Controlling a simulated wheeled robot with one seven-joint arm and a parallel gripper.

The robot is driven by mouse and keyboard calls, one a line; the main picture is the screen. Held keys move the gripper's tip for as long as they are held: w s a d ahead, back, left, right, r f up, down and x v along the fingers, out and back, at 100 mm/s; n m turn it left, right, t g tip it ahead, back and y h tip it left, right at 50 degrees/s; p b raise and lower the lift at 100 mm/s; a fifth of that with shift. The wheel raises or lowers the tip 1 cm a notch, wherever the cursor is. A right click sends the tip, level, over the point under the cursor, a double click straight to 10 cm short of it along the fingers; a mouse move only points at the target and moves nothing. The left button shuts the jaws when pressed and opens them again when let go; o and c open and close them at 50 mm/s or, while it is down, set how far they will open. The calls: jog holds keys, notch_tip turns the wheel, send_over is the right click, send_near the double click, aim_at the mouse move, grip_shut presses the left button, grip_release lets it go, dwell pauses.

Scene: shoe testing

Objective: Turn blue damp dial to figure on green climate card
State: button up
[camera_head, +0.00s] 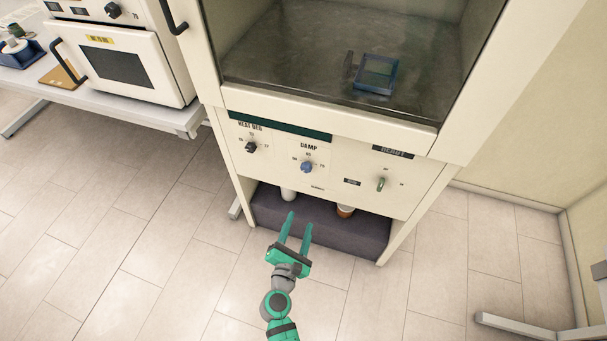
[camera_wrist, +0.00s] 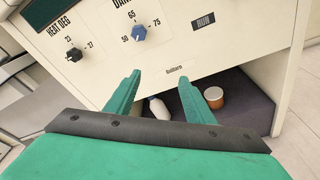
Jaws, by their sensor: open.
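The blue damp dial (camera_head: 307,167) is in the middle of the cabinet's front panel, under the label DAMP. It also shows in the wrist view (camera_wrist: 139,33), with the marks 50, 65 and 75 around it; its exact pointer direction is too small to tell. My gripper (camera_head: 300,219) is open and empty, in front of and below the panel, apart from the dial. Its two green fingers (camera_wrist: 160,78) point toward the panel's lower edge. A dark green strip (camera_head: 280,126) runs along the panel top; I see no readable climate card figure.
A white bottle (camera_wrist: 159,108) and an orange-brown jar (camera_wrist: 214,97) stand on the dark shelf below. A blue frame (camera_head: 377,74) lies inside the glazed chamber.

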aim_at(305, 170)
jog(key=w+r+n, duration=0.1)
jog(key=w, duration=0.4)
jog(key=w+d+r+n+t+h, duration=0.1)
jog(key=w+r, duration=0.1)
jog(key=w, duration=0.4)
jog(key=w+r+n+h, duration=0.1)
jog(key=w+r, duration=0.1)
jog(key=w, duration=0.3)
jog(key=shift+w+d, duration=0.2)
jog(key=shift+w, duration=0.05)
jog(key=c, duration=1.1)
jog(key=shift+o, duration=0.2)
